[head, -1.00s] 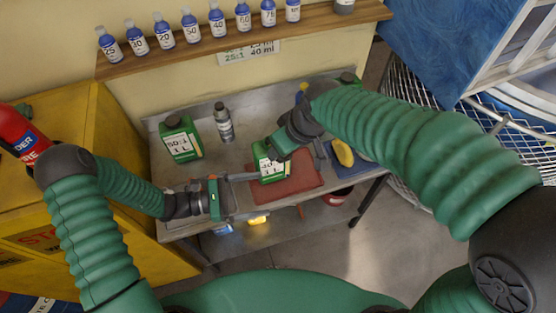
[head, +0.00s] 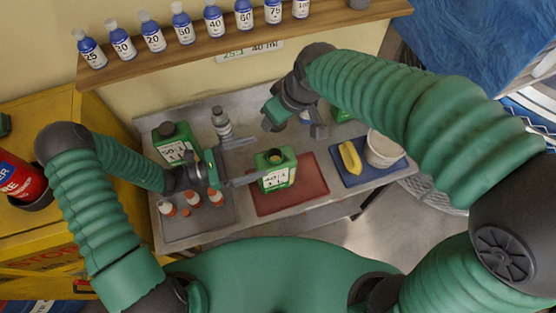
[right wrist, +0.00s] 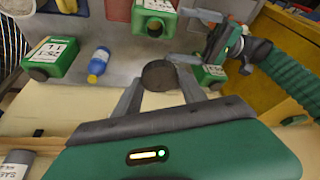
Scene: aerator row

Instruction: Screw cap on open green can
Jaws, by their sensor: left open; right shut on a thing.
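The open green can (head: 276,172) stands upright on the red mat, its round mouth bare and facing up. It also shows in the right wrist view (right wrist: 153,20). My left gripper (head: 250,160) is open at the can's left side, its two fingers spread and pointing toward it; whether they touch it I cannot tell. My right gripper (head: 293,122) is raised behind the can, apart from it. In the right wrist view its fingers are shut on a dark round cap (right wrist: 158,75). The cap is hidden in the head view.
Small orange-capped bottles (head: 192,197) stand front left. A blue mat (head: 348,178) at right holds a yellow item (head: 350,157) and a white tub (head: 383,149). Bottles line the shelf (head: 240,37).

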